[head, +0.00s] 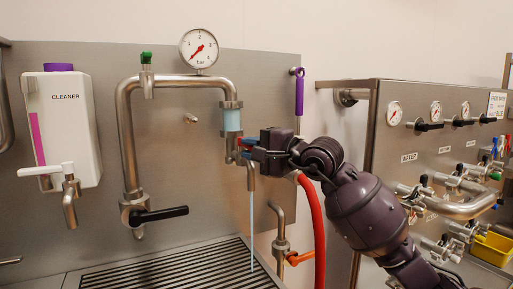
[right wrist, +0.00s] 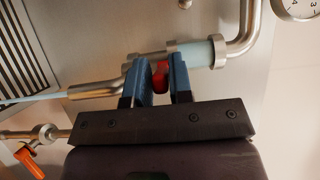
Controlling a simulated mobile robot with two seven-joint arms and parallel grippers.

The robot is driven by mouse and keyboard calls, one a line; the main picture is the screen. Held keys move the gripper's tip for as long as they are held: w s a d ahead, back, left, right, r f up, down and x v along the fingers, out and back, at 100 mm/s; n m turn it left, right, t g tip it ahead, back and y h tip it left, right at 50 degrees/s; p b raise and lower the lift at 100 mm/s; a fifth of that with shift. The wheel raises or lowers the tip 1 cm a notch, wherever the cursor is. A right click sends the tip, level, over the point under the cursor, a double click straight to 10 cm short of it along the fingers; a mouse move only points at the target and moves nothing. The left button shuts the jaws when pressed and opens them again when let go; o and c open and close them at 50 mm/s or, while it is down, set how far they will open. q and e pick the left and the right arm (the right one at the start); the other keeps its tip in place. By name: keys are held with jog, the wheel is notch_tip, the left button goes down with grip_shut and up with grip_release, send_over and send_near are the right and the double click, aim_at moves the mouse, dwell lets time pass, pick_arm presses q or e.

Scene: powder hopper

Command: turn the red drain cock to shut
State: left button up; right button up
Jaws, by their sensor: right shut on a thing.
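The red drain cock (right wrist: 160,76) shows between the two blue finger pads of my right gripper (right wrist: 162,84) in the right wrist view. The gripper is shut on it. In the head view my right gripper (head: 250,147) reaches the pipe from the right, and only a sliver of red (head: 248,141) shows there. The cock sits below a pale blue sight glass (head: 232,120). A thin pale stream (head: 252,230) runs from the spout (head: 251,180) down to the slatted grate. The fingers hide most of the handle's angle. My left gripper is not in view.
A white cleaner dispenser (head: 66,120) hangs at the left. A black-handled valve (head: 158,215) is on the bent pipe. A red hose (head: 317,235) and an orange-handled valve (head: 299,257) stand below my right arm. A valve panel (head: 430,140) fills the right side.

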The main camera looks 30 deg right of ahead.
jog(key=shift+a, duration=0.55)
jog(key=shift+w+a, duration=0.4)
jog(key=shift+a, duration=0.45)
jog(key=shift+w+a, duration=0.6)
jog(key=shift+a, duration=0.1)
